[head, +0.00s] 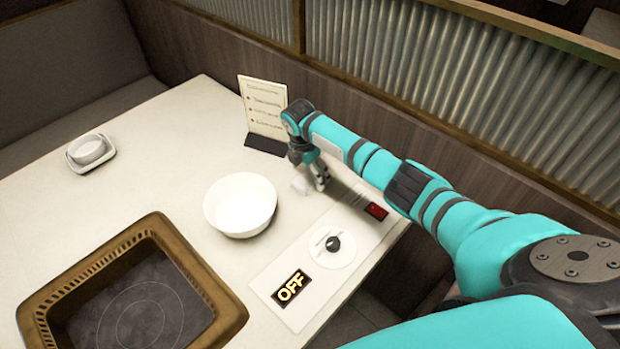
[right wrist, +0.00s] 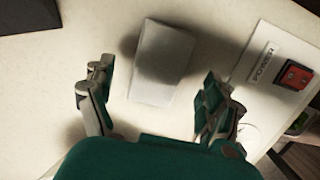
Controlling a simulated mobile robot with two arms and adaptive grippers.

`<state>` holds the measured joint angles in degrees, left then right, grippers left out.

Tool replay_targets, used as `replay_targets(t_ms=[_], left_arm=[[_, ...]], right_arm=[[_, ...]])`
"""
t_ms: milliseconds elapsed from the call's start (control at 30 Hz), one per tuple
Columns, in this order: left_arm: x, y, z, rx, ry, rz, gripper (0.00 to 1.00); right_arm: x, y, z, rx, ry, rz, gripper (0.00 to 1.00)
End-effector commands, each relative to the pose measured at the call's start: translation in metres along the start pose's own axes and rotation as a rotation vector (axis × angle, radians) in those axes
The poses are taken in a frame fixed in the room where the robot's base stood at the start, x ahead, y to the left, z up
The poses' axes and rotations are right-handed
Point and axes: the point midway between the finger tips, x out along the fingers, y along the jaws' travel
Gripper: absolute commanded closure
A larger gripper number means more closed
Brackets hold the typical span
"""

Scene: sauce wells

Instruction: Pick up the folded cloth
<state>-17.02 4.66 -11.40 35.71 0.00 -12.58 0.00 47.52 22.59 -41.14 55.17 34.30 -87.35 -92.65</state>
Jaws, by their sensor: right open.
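The folded cloth (right wrist: 162,62) is a small pale grey-white rectangle lying on the table in the right wrist view. In the head view only a bit of the cloth (head: 300,185) shows beside my gripper; the rest is hidden. My right gripper (head: 312,181) points down at the cloth, past the white bowl. In the right wrist view my right gripper (right wrist: 157,85) is open, one finger to each side of the cloth's near part, with nothing held. The gap between fingers and cloth in height is hard to tell. My left gripper is not in view.
A white bowl (head: 240,205) stands left of my gripper. A menu card (head: 263,106) stands behind it. A control panel (head: 300,259) with a knob, a red switch (head: 376,211) and an OFF display lies nearer. A brown-framed cooktop (head: 205,275) and small dish (head: 90,150) are left.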

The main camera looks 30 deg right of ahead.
Motion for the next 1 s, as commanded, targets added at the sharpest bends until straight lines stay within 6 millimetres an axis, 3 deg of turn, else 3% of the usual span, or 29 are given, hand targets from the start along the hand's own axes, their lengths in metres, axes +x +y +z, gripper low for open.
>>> replay_targets(t_ms=[167, 433, 833, 1000], left_arm=[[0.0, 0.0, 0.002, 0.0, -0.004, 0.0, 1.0], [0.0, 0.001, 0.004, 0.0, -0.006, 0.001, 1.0], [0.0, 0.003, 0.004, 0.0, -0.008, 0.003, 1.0], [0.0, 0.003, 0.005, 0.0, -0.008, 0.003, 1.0]], right_arm=[[0.019, 0.0, 0.0, 0.001, 0.0, 0.001, 0.13], [0.022, 0.0, 0.0, 0.0, 0.0, 0.002, 0.15], [0.021, 0.001, 0.0, 0.001, 0.0, 0.002, 0.67], [0.021, 0.001, 0.0, 0.001, 0.0, 0.002, 0.7]])
